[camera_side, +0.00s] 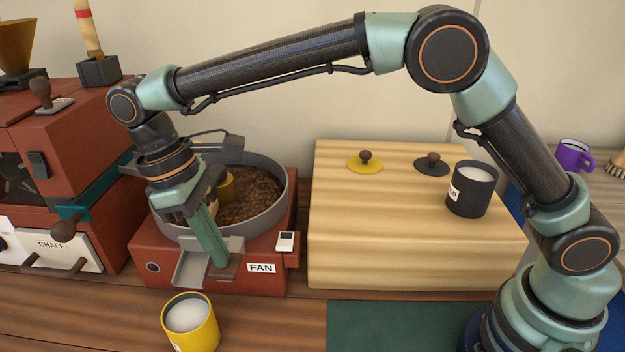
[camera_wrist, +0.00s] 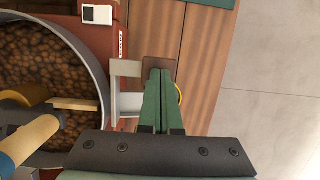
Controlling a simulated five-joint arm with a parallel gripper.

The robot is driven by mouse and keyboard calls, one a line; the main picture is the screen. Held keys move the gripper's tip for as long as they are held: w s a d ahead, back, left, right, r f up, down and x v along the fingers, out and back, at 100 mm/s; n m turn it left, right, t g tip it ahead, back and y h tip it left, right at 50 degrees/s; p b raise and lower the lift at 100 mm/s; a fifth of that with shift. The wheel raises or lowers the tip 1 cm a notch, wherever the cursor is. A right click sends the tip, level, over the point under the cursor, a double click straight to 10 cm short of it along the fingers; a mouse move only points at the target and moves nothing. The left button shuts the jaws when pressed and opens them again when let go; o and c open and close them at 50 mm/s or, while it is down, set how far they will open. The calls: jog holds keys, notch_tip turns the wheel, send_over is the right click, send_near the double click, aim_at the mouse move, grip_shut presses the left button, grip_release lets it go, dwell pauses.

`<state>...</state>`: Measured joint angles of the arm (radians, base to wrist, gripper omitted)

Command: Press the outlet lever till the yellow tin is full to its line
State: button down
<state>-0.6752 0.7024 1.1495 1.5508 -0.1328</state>
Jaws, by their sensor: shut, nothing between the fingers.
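The yellow tin (camera_side: 190,326) stands upright on the counter below the grey outlet chute (camera_side: 189,270). Its inside looks pale, and no beans show in the part I see. In the wrist view only a sliver of its rim (camera_wrist: 179,93) shows beside my fingers. My gripper (camera_side: 222,264) is shut and empty, pointing down at the chute's right side. In the wrist view its fingertips (camera_wrist: 159,72) overlap a small brown piece (camera_wrist: 158,63), perhaps the outlet lever's end; I cannot tell whether they touch. Brown beans (camera_side: 250,197) lie in the round cooling pan (camera_side: 282,200).
The red roaster (camera_side: 75,130) stands left of the pan. A wooden block (camera_side: 400,260) to the right carries a yellow lid (camera_side: 365,166), a dark lid (camera_side: 432,168) and a black tin (camera_side: 472,198). A purple mug (camera_side: 573,156) is far right. Counter right of the yellow tin is clear.

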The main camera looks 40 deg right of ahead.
jog(key=shift+r, duration=0.1)
jog(key=shift+w+d+r, duration=0.1)
jog(key=shift+r, duration=1.1)
jog(key=shift+w+d+r, duration=0.1)
jog(key=shift+r, duration=1.1)
jog(key=shift+d+r, duration=0.1)
jog(key=s+d+r+m+t+y, duration=0.1)
jog(key=s+d+r+m+t, duration=0.15)
jog(key=d, duration=0.85)
jog(key=s+d+r+m+t+y, duration=0.1)
jog(key=d+r+m+t, duration=0.25)
jog(key=d, duration=0.75)
jog(key=s+d+f+m+t, duration=0.2)
jog(key=s+d+f+m, duration=0.1)
jog(key=d, duration=0.3)
jog(key=shift+s+d+f, duration=0.25)
jog(key=shift+s+f, duration=0.3)
jog(key=shift+s, duration=0.35)
